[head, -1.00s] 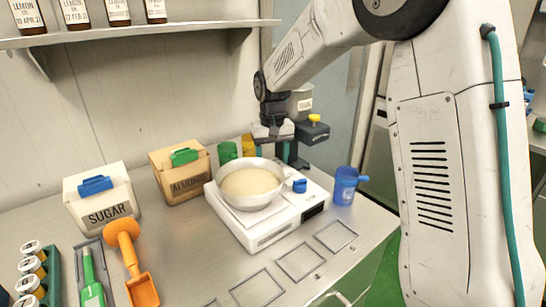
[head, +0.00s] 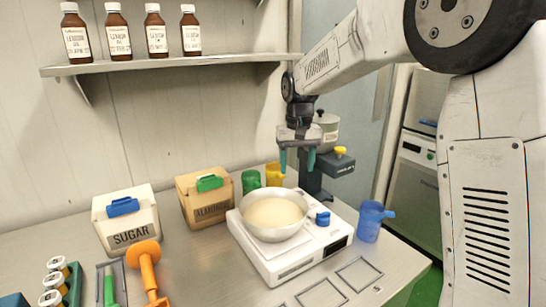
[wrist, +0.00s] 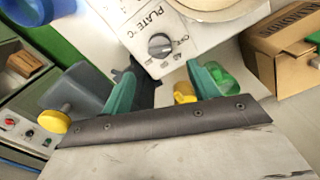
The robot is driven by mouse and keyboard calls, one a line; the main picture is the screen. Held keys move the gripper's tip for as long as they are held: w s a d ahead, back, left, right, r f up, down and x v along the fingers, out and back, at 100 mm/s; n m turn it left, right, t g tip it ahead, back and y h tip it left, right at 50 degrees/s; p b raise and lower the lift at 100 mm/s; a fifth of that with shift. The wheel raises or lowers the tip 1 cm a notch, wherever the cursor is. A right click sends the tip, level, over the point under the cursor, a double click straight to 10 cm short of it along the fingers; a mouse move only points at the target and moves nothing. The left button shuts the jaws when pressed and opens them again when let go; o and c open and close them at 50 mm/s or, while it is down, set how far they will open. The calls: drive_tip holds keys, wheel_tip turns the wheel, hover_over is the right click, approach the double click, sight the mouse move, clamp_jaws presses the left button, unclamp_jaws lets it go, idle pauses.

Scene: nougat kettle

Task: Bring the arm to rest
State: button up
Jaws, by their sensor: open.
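My gripper (head: 297,161) is open and empty, with its two teal fingers pointing down. It hangs above and behind the bowl, near the grey stand at the hot plate's back. In the wrist view, the spread fingers (wrist: 160,85) have nothing held between them. The white hot plate (head: 285,268) stands on the bench and bears a pale bowl (head: 262,231) with a cream-coloured mass. The plate's dial also shows in the wrist view (wrist: 160,45).
A blue jug (head: 369,224), a grey device with a yellow knob (head: 338,164), green (head: 250,181) and yellow (head: 275,173) cups, almond (head: 205,208) and sugar (head: 128,233) boxes surround the plate. An orange scoop (head: 148,268) lies front left. A shelf (head: 170,65) holds brown bottles.

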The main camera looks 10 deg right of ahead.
drive_tip(key=s+d+r, duration=0.1)
drive_tip(key=s+r, duration=0.4)
drive_tip(key=s, duration=0.5)
drive_tip(key=s+d+f, duration=0.1)
drive_tip(key=s+f, duration=0.1)
drive_tip(key=s, duration=1.2)
drive_tip(key=s+d+f+t, duration=0.1)
drive_tip(key=s, duration=1.3)
drive_tip(key=shift+s+f+n, duration=0.2)
drive_tip(key=shift+f+n, duration=0.15)
drive_tip(key=shift+n, duration=0.05)
